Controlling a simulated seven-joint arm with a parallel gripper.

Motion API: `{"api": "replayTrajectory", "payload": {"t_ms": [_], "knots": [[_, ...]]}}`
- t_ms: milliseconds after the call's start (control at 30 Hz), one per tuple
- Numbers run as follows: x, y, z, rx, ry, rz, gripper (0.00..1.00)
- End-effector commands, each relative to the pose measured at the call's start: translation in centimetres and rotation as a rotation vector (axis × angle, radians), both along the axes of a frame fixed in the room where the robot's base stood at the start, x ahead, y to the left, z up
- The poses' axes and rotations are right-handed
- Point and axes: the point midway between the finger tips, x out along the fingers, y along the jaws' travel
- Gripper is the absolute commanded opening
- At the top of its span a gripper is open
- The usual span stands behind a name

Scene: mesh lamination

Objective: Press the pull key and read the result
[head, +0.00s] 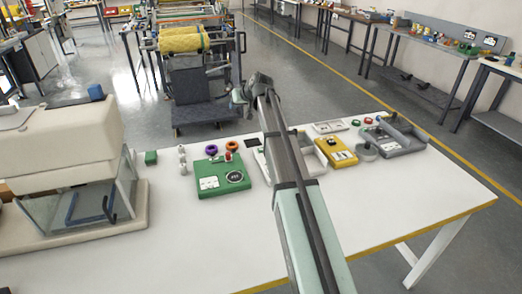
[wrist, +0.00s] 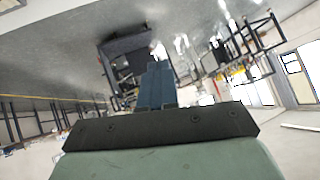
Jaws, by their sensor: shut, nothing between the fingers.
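My gripper (wrist: 156,72) is shut and empty. Its dark blue fingers lie together in the wrist view, pointing out over the floor, away from the tabletop. In the head view the gripper (head: 240,97) is above and beyond the table's far edge, touching nothing. A green instrument (head: 208,184) with a round dial and a pale panel sits mid-table. A yellow instrument (head: 345,157) with pale panels and a grey instrument (head: 405,145) stand to the right. No key labelled pull can be made out, and no readout is legible. My arm hides part of the table between the green and yellow instruments.
The white table's (head: 420,195) front right is clear.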

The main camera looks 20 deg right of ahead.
Motion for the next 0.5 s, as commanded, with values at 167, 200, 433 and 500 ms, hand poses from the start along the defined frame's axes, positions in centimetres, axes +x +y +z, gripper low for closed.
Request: {"api": "replayTrajectory", "payload": {"t_ms": [167, 200, 433, 500], "knots": [[-3.0, -5.1, -3.7, 0.121, 0.112, -0.069, 0.00], [-3.5, -6.0, -4.3, 0.144, 0.132, -0.080, 0.00], [-5.8, -9.1, -6.5, 0.239, 0.208, -0.126, 0.00], [-6.1, -9.5, -6.8, 0.253, 0.218, -0.132, 0.00]]}}
